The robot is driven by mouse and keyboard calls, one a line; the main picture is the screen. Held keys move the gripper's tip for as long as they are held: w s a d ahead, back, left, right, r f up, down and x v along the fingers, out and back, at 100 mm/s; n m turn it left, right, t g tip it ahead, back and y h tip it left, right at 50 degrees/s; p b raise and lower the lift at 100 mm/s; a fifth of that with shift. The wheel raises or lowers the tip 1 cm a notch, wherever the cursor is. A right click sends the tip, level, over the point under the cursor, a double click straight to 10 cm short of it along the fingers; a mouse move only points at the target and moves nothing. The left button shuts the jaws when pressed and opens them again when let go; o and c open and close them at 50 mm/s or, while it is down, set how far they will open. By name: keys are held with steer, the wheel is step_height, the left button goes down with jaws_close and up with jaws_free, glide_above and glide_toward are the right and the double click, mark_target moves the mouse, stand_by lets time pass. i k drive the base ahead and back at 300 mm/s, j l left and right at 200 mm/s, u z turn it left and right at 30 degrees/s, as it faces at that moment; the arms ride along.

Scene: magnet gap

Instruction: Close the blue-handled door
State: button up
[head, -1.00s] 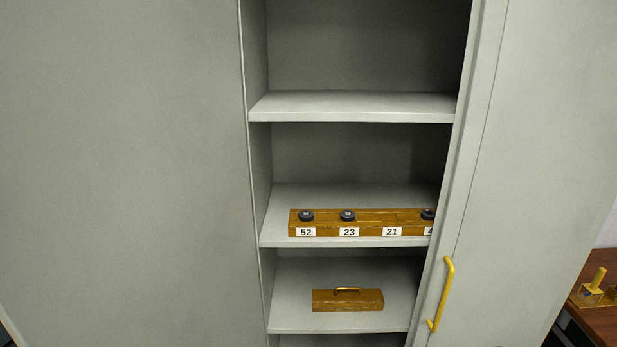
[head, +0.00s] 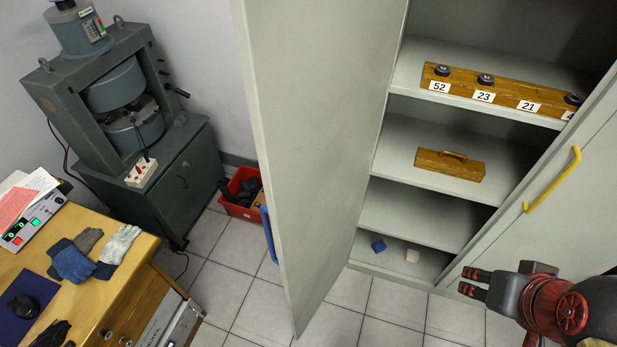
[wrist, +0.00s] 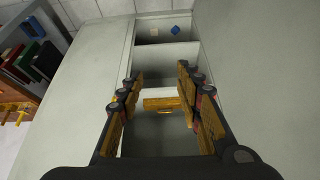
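The blue handle (head: 269,236) shows at the left edge of the grey cabinet door (head: 320,160), which stands swung open. The other door (head: 565,200) has a yellow handle (head: 553,181) and looks shut at the right. My gripper (head: 472,284) is at the lower right of the head view, in front of the yellow-handled door and apart from the blue handle. In the wrist view my gripper (wrist: 158,85) has its fingers spread wide. The wooden box (wrist: 164,104) on a shelf shows between them, beyond the fingers, and nothing is held. The blue handle is not seen in the wrist view.
Cabinet shelves hold a numbered wooden rack (head: 500,93), a wooden box (head: 449,165), a blue cube (head: 378,246) and a pale cube (head: 412,255). A red bin (head: 238,208) and a press machine (head: 120,110) stand left. A wooden desk (head: 130,258) is at lower left. Tiled floor (head: 240,315) is clear before the door.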

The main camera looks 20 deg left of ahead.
mark_target(316, 75)
steer(key=k+j+z, duration=0.1)
steer(key=j, duration=0.3)
steer(key=k+j, duration=0.2)
steer(key=j, duration=0.2)
steer(key=k+j+z, duration=0.15)
steer(key=j, duration=0.3)
steer(key=k+j, duration=0.25)
steer(key=i+j+z, duration=0.1)
steer(key=j, duration=0.7)
steer(key=i+z, duration=0.05)
